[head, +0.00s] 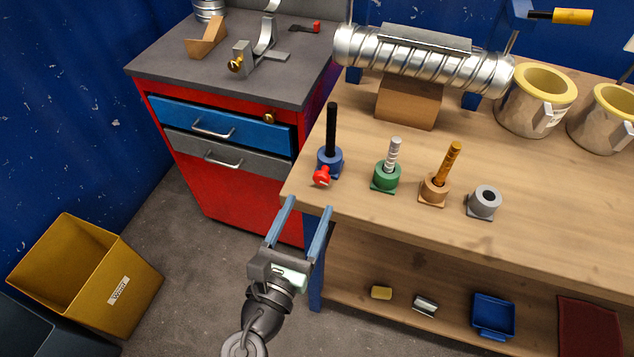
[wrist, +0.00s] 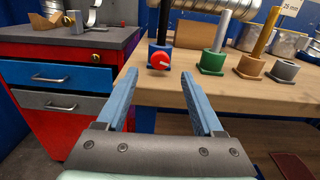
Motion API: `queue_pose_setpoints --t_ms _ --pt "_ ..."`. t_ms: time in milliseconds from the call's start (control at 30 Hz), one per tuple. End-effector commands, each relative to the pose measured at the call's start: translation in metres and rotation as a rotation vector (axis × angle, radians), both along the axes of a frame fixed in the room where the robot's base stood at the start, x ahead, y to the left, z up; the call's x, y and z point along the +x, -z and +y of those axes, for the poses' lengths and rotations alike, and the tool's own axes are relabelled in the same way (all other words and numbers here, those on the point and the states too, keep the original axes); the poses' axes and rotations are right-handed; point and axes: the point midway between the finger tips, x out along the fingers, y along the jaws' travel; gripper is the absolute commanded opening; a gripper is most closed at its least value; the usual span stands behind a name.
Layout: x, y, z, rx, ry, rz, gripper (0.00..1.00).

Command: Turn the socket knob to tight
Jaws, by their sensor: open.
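The red knob (head: 321,176) is on the front of the blue socket (head: 330,160), which stands near the left end of the wooden bench and holds an upright black rod (head: 331,128). In the wrist view the red knob (wrist: 165,60) faces me and has a pale pointer line running toward the right. My gripper (head: 312,206) is open and empty, at the bench's front edge, short of the knob. In the wrist view the knob appears beyond and between the two blue fingers (wrist: 166,72), apart from both.
Right of the blue socket stand a green socket (head: 386,177) with a silver rod, a tan socket (head: 434,188) with an orange-brown rod, and an empty grey socket (head: 484,202). A spiral duct (head: 425,62) lies behind. A red drawer cabinet (head: 232,180) adjoins the bench at left.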

Motion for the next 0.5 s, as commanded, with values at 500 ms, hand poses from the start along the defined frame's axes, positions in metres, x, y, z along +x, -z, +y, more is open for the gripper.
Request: queue_pose_setpoints --t_ms 500 --pt "0.055 0.000 -0.018 0.002 -0.001 0.000 0.69"
